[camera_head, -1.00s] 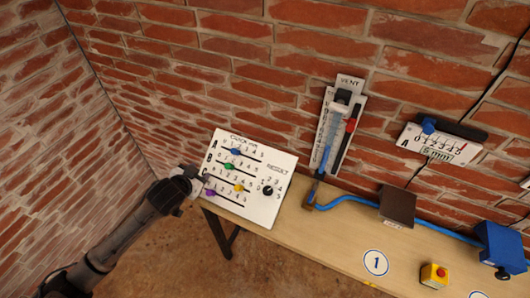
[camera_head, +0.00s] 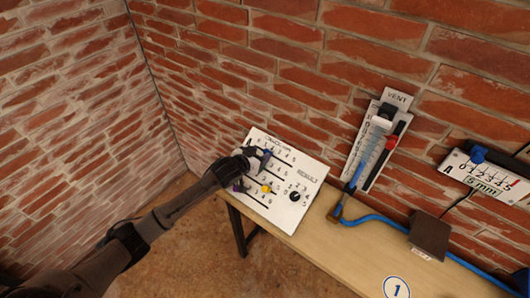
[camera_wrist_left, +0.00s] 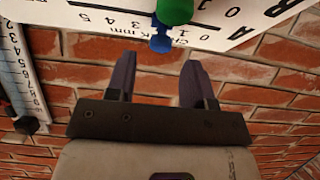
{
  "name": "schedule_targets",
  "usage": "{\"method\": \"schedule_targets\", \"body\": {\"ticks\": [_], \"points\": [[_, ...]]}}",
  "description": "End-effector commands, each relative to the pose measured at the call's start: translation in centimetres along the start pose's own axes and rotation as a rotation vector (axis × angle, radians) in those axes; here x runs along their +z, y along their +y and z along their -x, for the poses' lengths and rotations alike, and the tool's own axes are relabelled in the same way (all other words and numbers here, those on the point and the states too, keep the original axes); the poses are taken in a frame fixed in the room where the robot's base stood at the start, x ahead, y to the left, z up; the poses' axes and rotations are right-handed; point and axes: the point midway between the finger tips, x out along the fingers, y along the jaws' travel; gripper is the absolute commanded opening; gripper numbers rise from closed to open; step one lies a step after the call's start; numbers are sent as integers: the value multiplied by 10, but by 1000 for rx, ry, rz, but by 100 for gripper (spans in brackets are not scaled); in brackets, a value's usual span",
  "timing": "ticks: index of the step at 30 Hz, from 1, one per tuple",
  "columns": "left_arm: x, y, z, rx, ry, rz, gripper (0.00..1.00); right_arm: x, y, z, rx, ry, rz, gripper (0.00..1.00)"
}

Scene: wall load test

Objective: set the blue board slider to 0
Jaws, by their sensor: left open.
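The white check board (camera_head: 312,178) stands at the left end of the table, with slider rows and a black result dial (camera_head: 295,196). In the left wrist view the blue board slider (camera_wrist_left: 160,43) is on row A, beside the larger green knob (camera_wrist_left: 176,10). I cannot read its exact number. My left gripper (camera_head: 262,157) is over the board's upper left in the head view and covers the blue and green sliders there. In the left wrist view my left gripper (camera_wrist_left: 159,72) is open, with the blue slider just beyond and between its fingertips. My right gripper is out of view.
Yellow (camera_head: 266,188) and purple (camera_head: 240,186) sliders sit low on the board. A vent gauge (camera_head: 378,140) with a blue hose and a wall scale (camera_head: 488,175) with another blue slider are to the right. A brown box (camera_head: 430,235) is on the table (camera_head: 300,238).

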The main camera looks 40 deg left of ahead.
Motion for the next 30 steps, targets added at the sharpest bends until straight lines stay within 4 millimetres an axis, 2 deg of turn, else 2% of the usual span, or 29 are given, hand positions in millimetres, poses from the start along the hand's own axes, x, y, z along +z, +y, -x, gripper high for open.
{"method": "schedule_targets", "body": {"ticks": [3, 9, 22, 23, 30], "points": [[0, 0, -17, 0, 0, 1, 48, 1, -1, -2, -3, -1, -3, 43], [0, 0, -32, 0, 0, 0, 48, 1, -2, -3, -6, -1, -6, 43], [0, 0, -38, 1, 0, -1, 48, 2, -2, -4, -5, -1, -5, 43], [0, 0, -38, 0, 0, -1, 47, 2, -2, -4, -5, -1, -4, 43], [0, 0, -38, 0, 0, -1, 24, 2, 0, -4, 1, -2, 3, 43]]}}
